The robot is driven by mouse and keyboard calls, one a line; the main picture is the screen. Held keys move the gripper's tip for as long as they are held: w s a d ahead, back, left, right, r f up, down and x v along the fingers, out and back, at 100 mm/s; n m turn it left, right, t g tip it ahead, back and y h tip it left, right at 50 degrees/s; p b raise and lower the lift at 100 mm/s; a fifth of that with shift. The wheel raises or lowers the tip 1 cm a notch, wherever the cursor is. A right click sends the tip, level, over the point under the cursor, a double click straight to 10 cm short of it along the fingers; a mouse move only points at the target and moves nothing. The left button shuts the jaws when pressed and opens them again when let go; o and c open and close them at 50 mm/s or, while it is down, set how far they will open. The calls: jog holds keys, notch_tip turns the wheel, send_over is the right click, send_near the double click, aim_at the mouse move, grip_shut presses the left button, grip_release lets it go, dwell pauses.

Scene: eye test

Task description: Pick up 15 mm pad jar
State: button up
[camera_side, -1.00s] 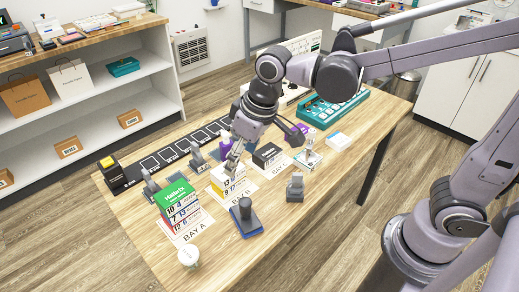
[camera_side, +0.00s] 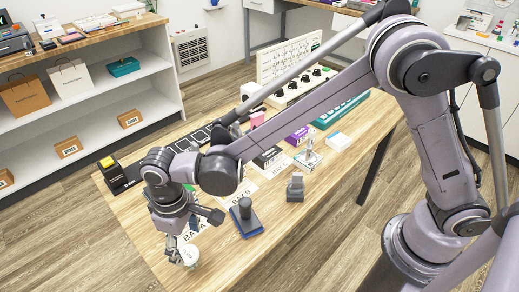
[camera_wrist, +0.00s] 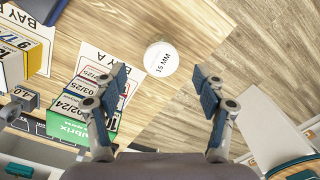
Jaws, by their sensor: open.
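The 15 mm pad jar (camera_wrist: 161,60) is a small round jar with a white lid marked "15 MM". It stands upright near the table's front edge and shows in the side view (camera_side: 190,258). My gripper (camera_side: 182,246) is low over the front left corner of the table, at the jar. In the wrist view my gripper (camera_wrist: 162,85) is open and empty, one finger to each side. The jar lies ahead of the fingertips, roughly centred between them, and I see no contact. My arm hides part of the table in the side view.
The Bay A stack of boxes (camera_wrist: 85,103) is close beside the left finger in the wrist view. A yellow and white box (camera_wrist: 27,48) is farther left. A blue-based stamp (camera_side: 246,219) and a grey stamp (camera_side: 295,187) stand right of the jar. The table edge is near.

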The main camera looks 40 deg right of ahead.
aim_at(189, 253)
jog(key=shift+w+a+f, duration=0.1)
jog(key=shift+a+f, duration=0.05)
jog(key=shift+f, duration=1.7)
jog(key=shift+a+f, duration=0.1)
jog(key=shift+f, duration=1.75)
jog(key=c, duration=1.2)
